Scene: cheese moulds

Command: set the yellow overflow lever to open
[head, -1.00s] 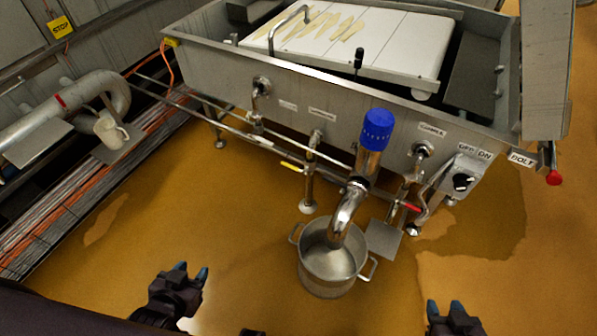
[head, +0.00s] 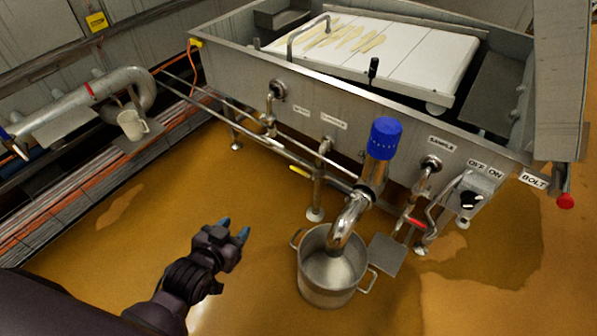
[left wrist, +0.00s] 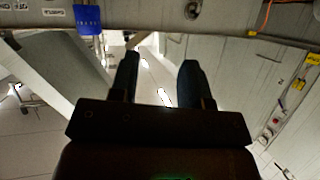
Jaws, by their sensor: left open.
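The yellow lever (head: 299,172) is a small bar low in front of the steel vat, below a small valve pipe (head: 325,146) with a white label above it. The label is too small to read surely. My left gripper (head: 234,229) is open and empty, in front of the vat, to the left of and lower in the picture than the lever, and apart from it. Its two fingers also show spread in the left wrist view (left wrist: 160,62), where I cannot make out the lever. My right gripper is not in view.
A steel pot (head: 330,270) stands on the floor under a bent outlet pipe with a blue cap (head: 384,138), right of my left gripper. A red lever (head: 415,222) is further right. A thin horizontal pipe (head: 222,106) runs along the vat's front. The floor left of the gripper is clear.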

